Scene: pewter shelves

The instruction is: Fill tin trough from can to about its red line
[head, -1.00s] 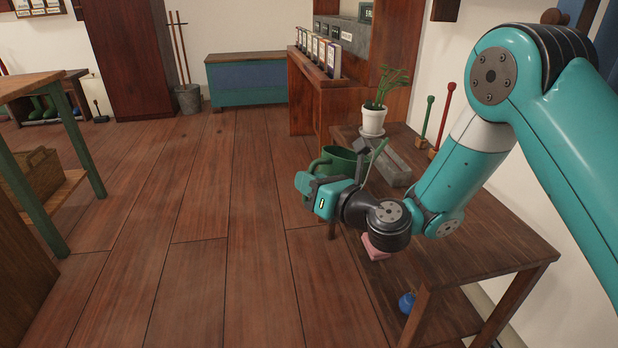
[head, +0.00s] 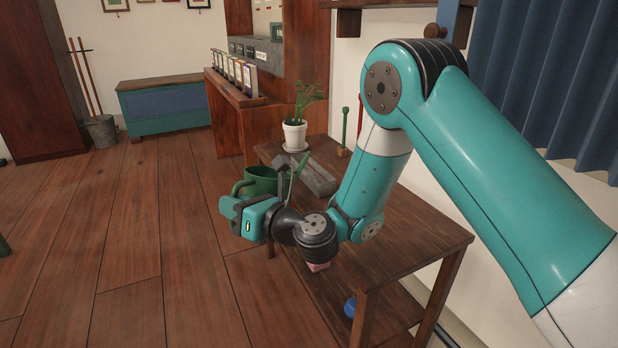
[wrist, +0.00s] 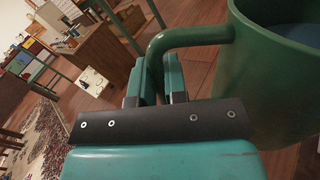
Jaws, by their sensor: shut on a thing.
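A green can (head: 262,181) hangs in my gripper (head: 238,204), in front of the far left end of the wooden table. In the wrist view the jaws (wrist: 157,82) are shut on the handle of the can (wrist: 265,75). A bluish surface shows inside its top. The grey tin trough (head: 319,180) lies on the table, just right of the can and partly hidden behind my arm. Its red line and inside cannot be made out.
A potted plant (head: 295,134) and a green peg-like tool (head: 344,135) stand at the back of the table (head: 415,235). A pink block (head: 318,266) shows below my wrist, and a blue round thing (head: 349,307) is lower down.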

